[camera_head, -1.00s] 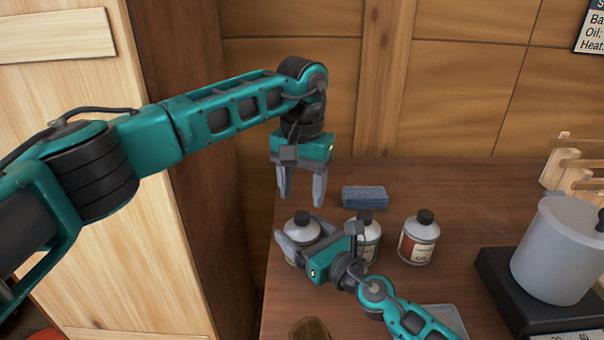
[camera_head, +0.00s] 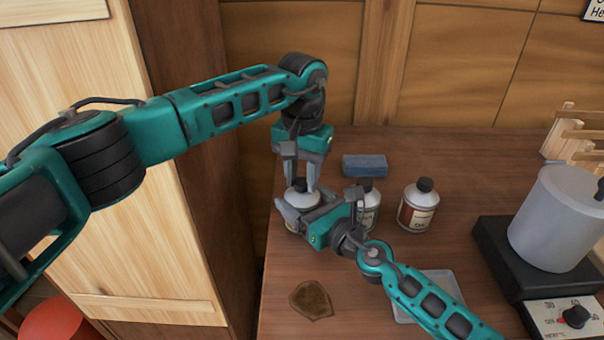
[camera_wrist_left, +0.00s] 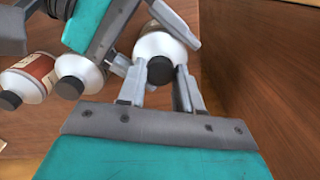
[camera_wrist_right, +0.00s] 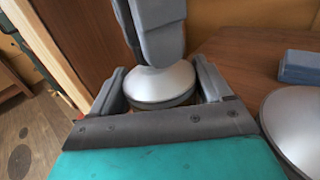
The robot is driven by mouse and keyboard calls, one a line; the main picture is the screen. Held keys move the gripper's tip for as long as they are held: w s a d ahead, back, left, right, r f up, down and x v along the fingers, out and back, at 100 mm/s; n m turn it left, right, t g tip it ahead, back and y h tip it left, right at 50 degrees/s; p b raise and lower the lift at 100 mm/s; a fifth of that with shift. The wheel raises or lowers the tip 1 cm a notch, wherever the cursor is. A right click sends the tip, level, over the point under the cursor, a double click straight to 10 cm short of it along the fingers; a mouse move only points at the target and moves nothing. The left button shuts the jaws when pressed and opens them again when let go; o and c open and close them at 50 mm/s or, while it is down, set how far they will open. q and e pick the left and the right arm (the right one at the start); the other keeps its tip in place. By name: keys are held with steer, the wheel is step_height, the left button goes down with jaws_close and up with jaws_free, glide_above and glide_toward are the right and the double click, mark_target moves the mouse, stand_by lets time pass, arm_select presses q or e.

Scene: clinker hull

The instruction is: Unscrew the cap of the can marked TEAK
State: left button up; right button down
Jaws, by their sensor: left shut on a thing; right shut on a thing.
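The leftmost can (camera_head: 303,198) is a silver-topped can with a dark cap (camera_wrist_left: 160,70). It stands upright on the table; I cannot read its label. My left gripper (camera_head: 301,184) points straight down and is shut on the cap. In the right wrist view its fingers cover the cap above the silver shoulder (camera_wrist_right: 160,84). My right gripper (camera_head: 307,208) comes in from the front right, low and level, and is shut around the can's body. A middle can (camera_head: 370,208) stands close to its right, partly hidden by my right gripper.
A third can (camera_head: 418,206) with a red and white label stands further right. A blue block (camera_head: 364,166) lies behind the cans. A grey pot (camera_head: 556,220) stands on a hot plate at right. A clear tray (camera_head: 447,284) and a brown shield-shaped piece (camera_head: 311,299) lie in front.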

arm_select(q)
jaws_close()
steer(key=n, duration=0.7)
steer(key=shift+n, duration=0.4)
steer(key=n, duration=0.7)
steer(key=shift+r, duration=0.1)
steer(key=n, duration=0.3)
steer(key=shift+n, duration=0.3)
steer(key=n, duration=0.3)
steer(key=shift+n, duration=0.3)
steer(key=n, duration=1.9)
steer(key=shift+n, duration=0.3)
steer(key=n, duration=1.2)
steer(key=shift+r+n, duration=0.1)
steer(key=shift+n, duration=0.2)
